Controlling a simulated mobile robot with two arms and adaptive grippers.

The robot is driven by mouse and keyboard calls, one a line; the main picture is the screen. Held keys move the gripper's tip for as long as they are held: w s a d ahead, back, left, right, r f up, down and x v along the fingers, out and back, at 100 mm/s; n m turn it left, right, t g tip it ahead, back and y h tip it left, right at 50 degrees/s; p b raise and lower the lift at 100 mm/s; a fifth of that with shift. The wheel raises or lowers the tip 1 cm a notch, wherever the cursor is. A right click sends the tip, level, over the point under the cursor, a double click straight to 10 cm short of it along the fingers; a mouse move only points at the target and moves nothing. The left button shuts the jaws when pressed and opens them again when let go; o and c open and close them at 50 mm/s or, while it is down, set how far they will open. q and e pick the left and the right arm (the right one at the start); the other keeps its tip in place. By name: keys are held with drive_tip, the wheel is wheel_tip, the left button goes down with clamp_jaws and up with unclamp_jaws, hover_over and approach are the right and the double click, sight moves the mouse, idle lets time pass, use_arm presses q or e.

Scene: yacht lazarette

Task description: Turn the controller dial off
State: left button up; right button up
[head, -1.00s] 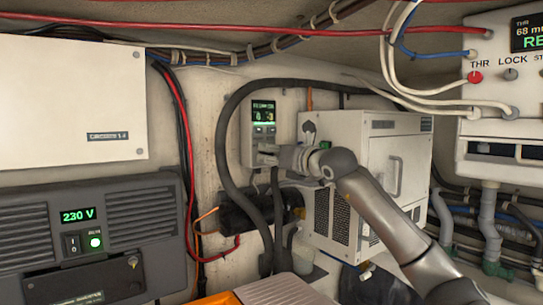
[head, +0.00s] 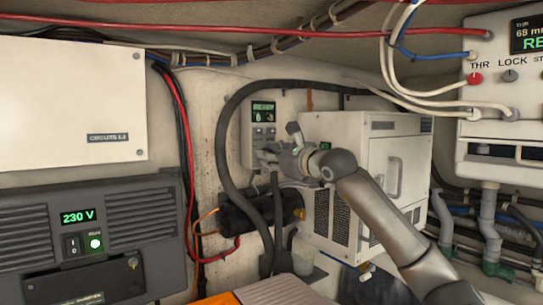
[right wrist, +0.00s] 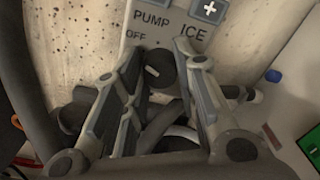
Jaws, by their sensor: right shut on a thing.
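The controller (head: 258,135) is a pale panel with a lit green display, fixed to the back wall. In the right wrist view its face (right wrist: 180,47) shows the labels PUMP, OFF and ICE above a round black dial (right wrist: 161,73). The dial's white mark lies on its left side, slanting up toward the OFF label. My right gripper (head: 266,157) is at the lower part of the controller. In the right wrist view its fingers (right wrist: 160,80) stand on both sides of the dial, shut on it. In the head view the gripper hides the dial. My left gripper is out of view.
A white cabinet (head: 364,190) stands right of the controller, close to my right arm. A thick black hose (head: 221,150) loops around the controller's left and top. A dark inverter box (head: 80,240) is at left. A switch panel (head: 500,85) hangs at upper right.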

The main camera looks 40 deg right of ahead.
idle(0.5)
drive_tip(key=o, duration=1)
drive_tip(key=shift+o, duration=0.2)
drive_tip(key=s+a, duration=0.1)
drive_tip(key=s, duration=1.1)
drive_tip(key=shift+a, duration=0.2)
